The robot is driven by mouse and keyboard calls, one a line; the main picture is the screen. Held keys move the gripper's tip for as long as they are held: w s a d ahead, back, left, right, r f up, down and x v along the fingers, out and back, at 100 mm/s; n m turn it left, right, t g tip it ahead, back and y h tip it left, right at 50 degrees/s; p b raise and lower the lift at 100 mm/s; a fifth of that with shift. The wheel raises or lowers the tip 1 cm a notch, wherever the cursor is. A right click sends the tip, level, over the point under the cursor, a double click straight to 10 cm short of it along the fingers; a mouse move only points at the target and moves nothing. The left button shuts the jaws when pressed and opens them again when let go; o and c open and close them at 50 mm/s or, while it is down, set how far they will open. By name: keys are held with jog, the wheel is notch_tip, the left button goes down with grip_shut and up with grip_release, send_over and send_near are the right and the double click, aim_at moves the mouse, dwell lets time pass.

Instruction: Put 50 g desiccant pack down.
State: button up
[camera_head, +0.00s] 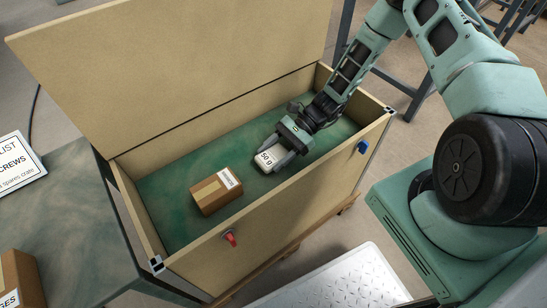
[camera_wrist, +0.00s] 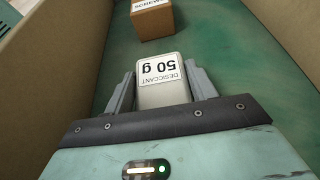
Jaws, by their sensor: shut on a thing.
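The 50 g desiccant pack (camera_head: 270,157) is a pale block with a white label, inside the open wooden crate (camera_head: 303,185). In the wrist view the pack (camera_wrist: 163,92) sits between the two grey fingers, its label reading "DESICCANT 50 g". My gripper (camera_head: 279,152) reaches down into the crate and is shut on the pack; it also shows in the wrist view (camera_wrist: 163,90). The pack is at or close to the green crate floor (camera_head: 190,172); I cannot tell whether it touches. Its rear end is hidden by my gripper.
A brown carton (camera_head: 216,190) with a white label stands on the crate floor left of the pack, apart from it. The crate lid (camera_head: 170,65) stands open at the back. Green floor is free around the carton. The front wall has red and blue latches.

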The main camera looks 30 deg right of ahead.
jog(key=shift+f, duration=0.6)
jog(key=shift+f, duration=0.15)
jog(key=o, duration=1)
